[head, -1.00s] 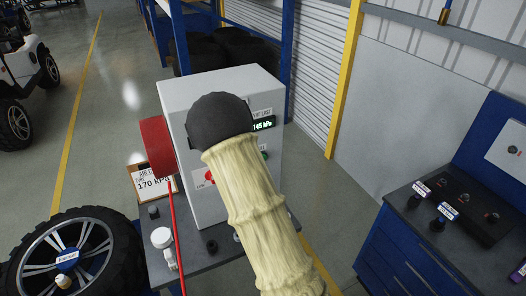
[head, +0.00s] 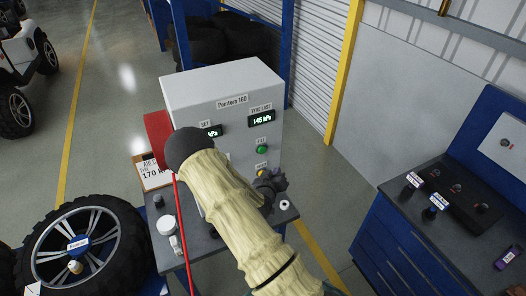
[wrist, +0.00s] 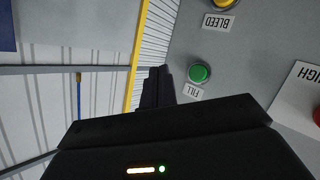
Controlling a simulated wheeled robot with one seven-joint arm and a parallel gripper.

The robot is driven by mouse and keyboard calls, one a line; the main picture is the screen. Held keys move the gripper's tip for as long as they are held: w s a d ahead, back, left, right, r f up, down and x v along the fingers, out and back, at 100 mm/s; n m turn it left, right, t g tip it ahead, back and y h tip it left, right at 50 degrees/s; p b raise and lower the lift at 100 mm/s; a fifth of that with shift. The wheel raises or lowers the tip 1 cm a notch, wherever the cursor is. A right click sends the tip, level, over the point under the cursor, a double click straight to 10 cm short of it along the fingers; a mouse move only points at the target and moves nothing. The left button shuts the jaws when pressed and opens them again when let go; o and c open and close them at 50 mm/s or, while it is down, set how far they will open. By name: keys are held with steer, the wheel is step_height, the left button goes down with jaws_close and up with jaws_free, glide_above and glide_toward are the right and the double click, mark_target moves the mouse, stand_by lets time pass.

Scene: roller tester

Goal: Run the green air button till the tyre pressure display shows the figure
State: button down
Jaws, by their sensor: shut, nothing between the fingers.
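The grey-white machine cabinet (head: 220,92) stands ahead of me. Its tyre display (head: 261,119) appears to read 145 kPa. The green fill button (head: 262,149) is uncovered below that display, and it also shows in the wrist view (wrist: 200,73). A yellow bleed button (wrist: 225,3) is beside it there; in the head view it is partly behind my gripper (head: 266,178). My gripper is shut and empty, just below the green button in the head view. In the wrist view the closed fingers (wrist: 155,86) are beside the green button, apart from it in the picture.
A card (head: 152,171) showing 170 kPa stands left of the cabinet. A red hose reel (head: 157,135) is on the cabinet's side. A wheel (head: 80,245) lies at left; a blue bench (head: 400,240) is right.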

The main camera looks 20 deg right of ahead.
glide_toward(266, 151)
steer(key=w+d+f, duration=0.2)
steer(key=d, duration=0.2)
steer(key=shift+w+r+b, duration=0.15)
steer(key=shift+w+b, duration=0.3)
steer(key=shift+b, duration=0.1)
steer(key=shift+w, duration=0.1)
stand_by(1.5)
steer(key=shift+w+b, duration=0.3)
steer(key=shift+b, duration=0.05)
steer(key=shift+w+b, duration=0.3)
steer(key=shift+w, duration=0.15)
stand_by(0.7)
stand_by(0.9)
steer(key=shift+s, duration=0.9)
steer(key=shift+s, duration=0.1)
